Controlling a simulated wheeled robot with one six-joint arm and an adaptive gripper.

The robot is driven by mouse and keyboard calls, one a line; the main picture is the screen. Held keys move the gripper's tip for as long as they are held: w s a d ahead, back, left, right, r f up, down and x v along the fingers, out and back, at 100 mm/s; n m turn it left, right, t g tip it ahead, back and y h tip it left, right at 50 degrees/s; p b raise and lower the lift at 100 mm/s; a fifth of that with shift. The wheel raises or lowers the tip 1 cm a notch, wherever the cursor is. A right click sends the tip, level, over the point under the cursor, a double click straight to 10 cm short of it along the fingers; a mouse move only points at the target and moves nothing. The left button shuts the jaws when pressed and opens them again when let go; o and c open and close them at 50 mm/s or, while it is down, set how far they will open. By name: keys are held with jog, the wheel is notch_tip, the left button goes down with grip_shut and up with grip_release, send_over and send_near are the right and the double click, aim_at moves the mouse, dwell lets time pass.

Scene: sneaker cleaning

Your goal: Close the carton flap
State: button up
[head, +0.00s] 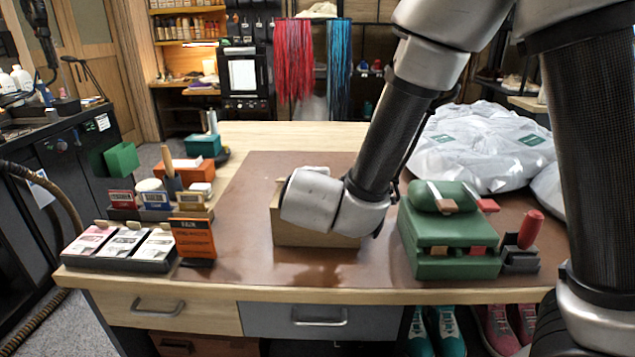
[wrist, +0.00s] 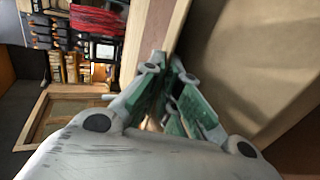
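The tan carton (head: 300,235) sits on the brown mat in the middle of the bench in the head view. My wrist covers much of its top and right side, so the flap's state is hard to make out there. In the wrist view a large tan surface (wrist: 250,50), which looks like the carton up close, fills the right side. My gripper (wrist: 168,72) has green-padded fingers that converge at the tips and look shut, with nothing visible between them. It is close beside the tan surface; whether it touches is unclear. The fingers are hidden in the head view.
A green case (head: 450,235) and a red-handled tool (head: 530,229) stand right of the carton. White bags (head: 480,145) lie behind them. Left are a tray of cards (head: 120,247), an orange box (head: 193,239) and small containers. The mat left of the carton is clear.

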jog(key=o, duration=0.4)
jog(key=shift+f, duration=0.1)
